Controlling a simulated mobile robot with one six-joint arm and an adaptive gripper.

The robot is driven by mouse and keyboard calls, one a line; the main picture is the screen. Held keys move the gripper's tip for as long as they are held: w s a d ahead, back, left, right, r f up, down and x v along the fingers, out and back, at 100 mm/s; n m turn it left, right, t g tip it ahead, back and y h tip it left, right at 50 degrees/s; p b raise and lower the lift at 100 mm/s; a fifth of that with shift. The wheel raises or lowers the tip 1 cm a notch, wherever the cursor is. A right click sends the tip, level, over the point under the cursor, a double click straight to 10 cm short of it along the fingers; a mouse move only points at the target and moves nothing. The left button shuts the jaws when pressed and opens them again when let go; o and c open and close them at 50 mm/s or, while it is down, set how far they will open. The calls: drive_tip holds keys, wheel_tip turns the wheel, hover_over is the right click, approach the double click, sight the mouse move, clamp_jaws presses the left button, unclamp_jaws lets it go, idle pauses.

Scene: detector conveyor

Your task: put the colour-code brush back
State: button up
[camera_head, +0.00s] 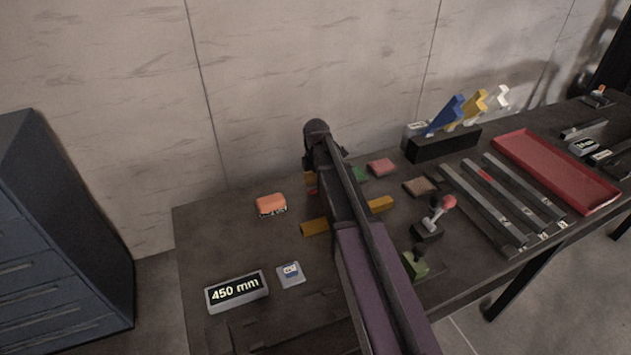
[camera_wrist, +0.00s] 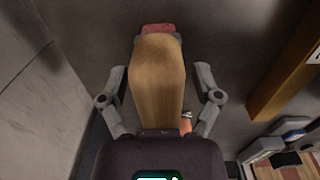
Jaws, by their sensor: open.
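My gripper (camera_wrist: 162,85) is open, its two fingers on either side of a tan wooden piece that looks like the brush's handle (camera_wrist: 157,80). A gap shows on the right; the left finger is very close to it. A reddish end (camera_wrist: 157,29) shows past its far end; I cannot tell whether it belongs to it. In the head view my gripper (camera_head: 318,165) is over the table near the wall, and my arm hides most of what is beneath. A dark rack (camera_head: 440,144) at the back holds blue, yellow and white upright pieces.
A tan bar (camera_head: 315,228) lies under my arm. An orange block (camera_head: 270,204) and a "450 mm" sign (camera_head: 236,291) are to the left.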

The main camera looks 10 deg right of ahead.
drive_tip(key=shift+r, duration=0.2)
wheel_tip(320, 180, up, 12)
drive_tip(key=p, duration=1.2)
idle(0.7)
drive_tip(key=s+m, duration=2)
drive_tip(key=s, duration=0.2)
drive_tip(key=shift+s, duration=0.15)
idle(0.6)
